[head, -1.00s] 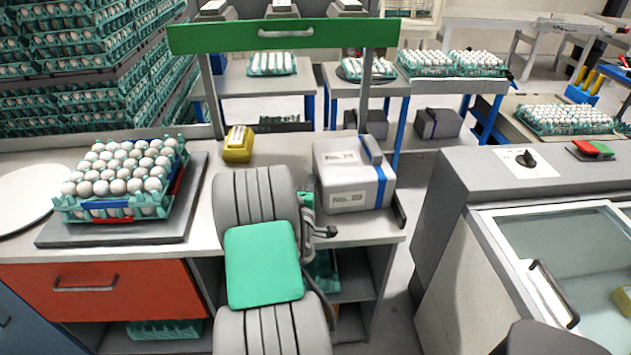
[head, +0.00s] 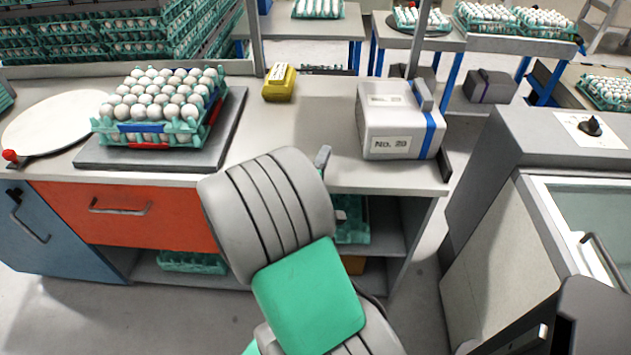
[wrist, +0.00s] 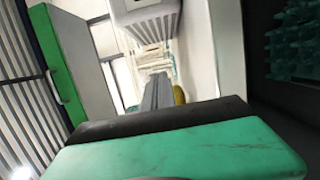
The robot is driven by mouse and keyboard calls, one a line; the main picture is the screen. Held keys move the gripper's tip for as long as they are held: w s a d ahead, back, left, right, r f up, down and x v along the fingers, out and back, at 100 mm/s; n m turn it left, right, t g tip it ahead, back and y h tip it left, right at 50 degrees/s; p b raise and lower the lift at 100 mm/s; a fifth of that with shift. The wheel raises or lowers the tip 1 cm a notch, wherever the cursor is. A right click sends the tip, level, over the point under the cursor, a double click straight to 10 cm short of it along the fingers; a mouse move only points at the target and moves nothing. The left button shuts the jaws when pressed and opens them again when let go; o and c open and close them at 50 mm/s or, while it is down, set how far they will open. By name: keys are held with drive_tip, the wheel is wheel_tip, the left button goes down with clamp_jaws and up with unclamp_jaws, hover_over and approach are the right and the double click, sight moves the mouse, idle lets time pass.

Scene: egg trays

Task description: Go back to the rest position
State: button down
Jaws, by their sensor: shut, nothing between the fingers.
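In the wrist view my gripper (wrist: 157,88) is shut, with its grey fingers together and nothing between them. In the head view my grey ribbed arm with its green panel rises in front of the counter (head: 330,175). The arm hides most of the gripper there. The tray of eggs (head: 135,140) stands on a dark flat plate (head: 105,160) on the counter, left of my arm and apart from it.
A yellow box (head: 279,84) and a grey-white box with a blue strap (head: 392,125) stand on the counter. A red drawer (head: 130,215) is below. A grey machine with a glass lid (head: 590,215) stands at right. Open floor lies between counter and machine.

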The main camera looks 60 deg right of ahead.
drive_tip(key=b+v, duration=0.2)
drive_tip(key=v, duration=0.5)
drive_tip(key=w+a+f+m+g+y+p, duration=0.1)
drive_tip(key=w+a+f+m+y+p, duration=0.15)
drive_tip(key=w+a+y, duration=0.35)
drive_tip(key=w+a+f+m+y+p, duration=0.1)
drive_tip(key=w+a+m+y+p, duration=0.1)
drive_tip(key=a+m+y+p, duration=0.35)
drive_tip(key=a+r+n+y, duration=0.2)
drive_tip(key=a+r, duration=0.2)
drive_tip(key=a, duration=0.6)
drive_tip(key=a+r+n+g+y+p, duration=0.1)
drive_tip(key=a+r, duration=0.4)
drive_tip(key=a, duration=0.5)
drive_tip(key=n+y, duration=0.1)
drive_tip(key=y, duration=0.1)
drive_tip(key=shift+w+n+y, duration=0.35)
drive_tip(key=shift+w+n, duration=0.05)
drive_tip(key=shift+r, duration=0.1)
